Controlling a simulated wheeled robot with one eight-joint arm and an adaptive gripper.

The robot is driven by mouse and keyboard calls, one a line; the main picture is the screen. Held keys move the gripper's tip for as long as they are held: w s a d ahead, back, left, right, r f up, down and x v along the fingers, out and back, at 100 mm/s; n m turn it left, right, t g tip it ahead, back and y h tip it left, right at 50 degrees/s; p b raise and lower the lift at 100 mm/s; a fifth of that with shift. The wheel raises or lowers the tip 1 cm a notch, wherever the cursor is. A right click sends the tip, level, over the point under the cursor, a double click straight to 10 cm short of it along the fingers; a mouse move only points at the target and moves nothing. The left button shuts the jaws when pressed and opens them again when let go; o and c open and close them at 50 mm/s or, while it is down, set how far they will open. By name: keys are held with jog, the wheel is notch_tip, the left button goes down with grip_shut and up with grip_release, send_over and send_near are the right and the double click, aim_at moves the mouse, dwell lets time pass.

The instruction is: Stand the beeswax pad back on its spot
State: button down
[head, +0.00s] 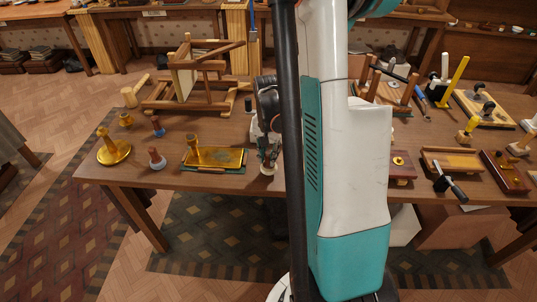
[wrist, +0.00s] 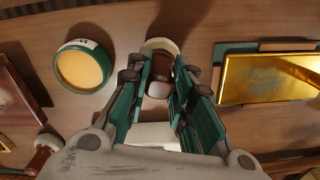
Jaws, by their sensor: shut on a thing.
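My gripper (wrist: 158,95) is shut on a brown-handled pad (wrist: 160,66), seen nearly end-on in the wrist view. Its pale round base (wrist: 161,44) shows beyond the fingers. I take it for the beeswax pad. In the head view the gripper (head: 268,152) points down near the table's front edge, with the pale base (head: 268,170) below the fingertips. I cannot tell whether the base touches the table. A round green tin (wrist: 82,66) with yellow-orange contents stands left of the gripper in the wrist view. My arm hides much of this area in the head view.
A shiny gold tray (wrist: 270,79) on a green base lies right of the gripper; it also shows in the head view (head: 228,159). A wooden frame (head: 190,80) stands behind.

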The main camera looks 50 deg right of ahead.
jog(key=shift+f+b, duration=0.9)
jog(key=shift+f, duration=0.15)
dwell(0.4)
jog(key=c, duration=1.3)
grip_release()
jog(key=shift+c, duration=0.2)
jog(key=shift+r, duration=0.15)
jog(key=shift+r+p, duration=2.8)
jog(key=shift+r, duration=1.15)
